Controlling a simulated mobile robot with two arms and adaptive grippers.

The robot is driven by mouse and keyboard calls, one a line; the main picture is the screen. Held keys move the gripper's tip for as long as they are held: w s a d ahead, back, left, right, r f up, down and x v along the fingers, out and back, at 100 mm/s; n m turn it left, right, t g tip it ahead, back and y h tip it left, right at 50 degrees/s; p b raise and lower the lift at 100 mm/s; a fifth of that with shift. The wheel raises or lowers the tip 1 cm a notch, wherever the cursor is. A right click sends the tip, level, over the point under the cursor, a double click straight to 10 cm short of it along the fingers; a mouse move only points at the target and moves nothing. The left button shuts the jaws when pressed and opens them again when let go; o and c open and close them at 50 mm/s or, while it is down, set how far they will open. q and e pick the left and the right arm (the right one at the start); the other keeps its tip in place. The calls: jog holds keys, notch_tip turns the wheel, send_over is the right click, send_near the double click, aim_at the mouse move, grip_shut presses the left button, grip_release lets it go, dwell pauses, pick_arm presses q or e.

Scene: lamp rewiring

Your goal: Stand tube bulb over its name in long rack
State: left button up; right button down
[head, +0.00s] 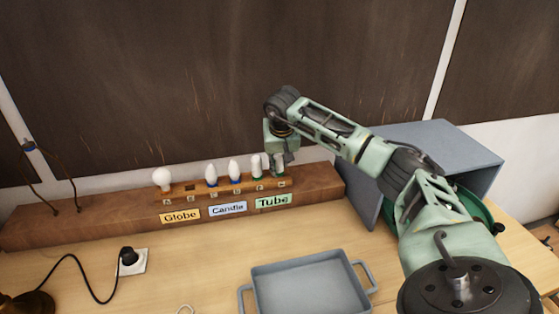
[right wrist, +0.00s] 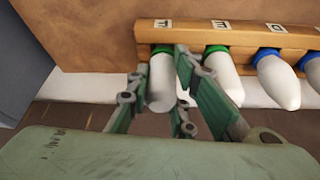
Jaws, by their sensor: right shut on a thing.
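The long rack (head: 100,224) is a brown wooden beam along the wall, with a raised slotted strip and name cards. The green "Tube" card (head: 273,201) is at its right. My right gripper (head: 279,163) is over the strip's right end, shut on a white tube bulb (right wrist: 162,82). That bulb has a green collar and stands at the end slot; I cannot tell whether it is fully seated. A second tube bulb (head: 257,165) stands beside it and also shows in the right wrist view (right wrist: 222,76). My left gripper is not in view.
Two candle bulbs (head: 234,171) with blue collars stand over "Candle" (head: 228,208). A globe bulb (head: 162,178) stands over "Globe" (head: 180,216), with an empty slot beside it. A grey tray (head: 310,283) is in front. A grey open box (head: 440,145) is at right, a socket (head: 133,262) at left.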

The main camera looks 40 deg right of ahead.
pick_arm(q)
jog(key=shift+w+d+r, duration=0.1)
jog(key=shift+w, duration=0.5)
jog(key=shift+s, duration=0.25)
pick_arm(e)
jog(key=shift+f, duration=0.15)
jog(key=c, duration=1.5)
grip_release()
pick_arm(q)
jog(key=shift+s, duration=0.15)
pick_arm(e)
jog(key=shift+o, duration=0.2)
jog(key=v, duration=1.2)
